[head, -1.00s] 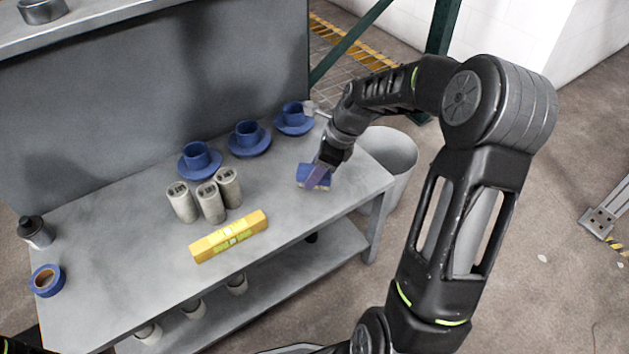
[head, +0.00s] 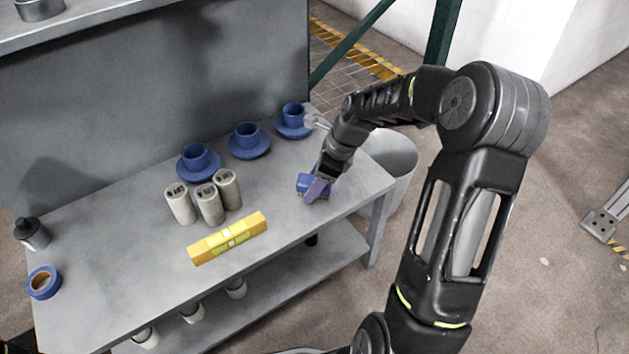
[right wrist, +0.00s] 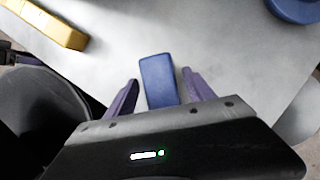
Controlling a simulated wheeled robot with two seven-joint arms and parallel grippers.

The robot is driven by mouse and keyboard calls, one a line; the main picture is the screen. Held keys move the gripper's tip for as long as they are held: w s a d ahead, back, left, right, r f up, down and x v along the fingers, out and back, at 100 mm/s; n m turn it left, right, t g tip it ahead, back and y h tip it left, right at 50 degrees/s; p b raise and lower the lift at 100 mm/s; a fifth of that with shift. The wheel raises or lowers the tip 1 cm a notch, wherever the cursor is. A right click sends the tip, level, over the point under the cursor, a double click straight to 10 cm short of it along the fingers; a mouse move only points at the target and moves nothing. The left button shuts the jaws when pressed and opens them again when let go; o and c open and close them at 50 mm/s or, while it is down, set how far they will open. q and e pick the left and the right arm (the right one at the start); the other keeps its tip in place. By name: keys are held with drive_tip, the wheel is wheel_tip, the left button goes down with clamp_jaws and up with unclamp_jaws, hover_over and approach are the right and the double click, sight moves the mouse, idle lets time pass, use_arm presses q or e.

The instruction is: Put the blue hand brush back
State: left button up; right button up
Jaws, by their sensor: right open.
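The blue hand brush (head: 304,182) lies on the grey workbench (head: 285,217) near its right end. It also shows in the right wrist view as a blue block (right wrist: 158,80). My right gripper (head: 314,190) is over the brush from above. In the right wrist view its two purple fingers (right wrist: 160,92) stand apart, one on each side of the brush's near end, with small gaps visible. My gripper partly hides the brush in the head view. My left gripper is not in view.
Three blue cups on saucers (head: 248,150) line the bench's back. Several grey cans (head: 209,204) and a yellow spirit level (head: 228,238) are left of the brush. Blue tape (head: 43,283) and a dark-capped bottle (head: 32,233) are far left. A grey bin (head: 392,165) stands beyond the right end.

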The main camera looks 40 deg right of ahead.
drive_tip(key=shift+r, duration=0.1)
drive_tip(key=p+v, duration=0.4)
drive_tip(key=v, duration=0.7)
drive_tip(key=shift+w+r, duration=0.1)
drive_tip(key=shift+w, duration=0.05)
drive_tip(key=shift+s+d+r, duration=0.1)
drive_tip(key=shift+s+r, duration=0.15)
drive_tip(key=shift+r, duration=0.2)
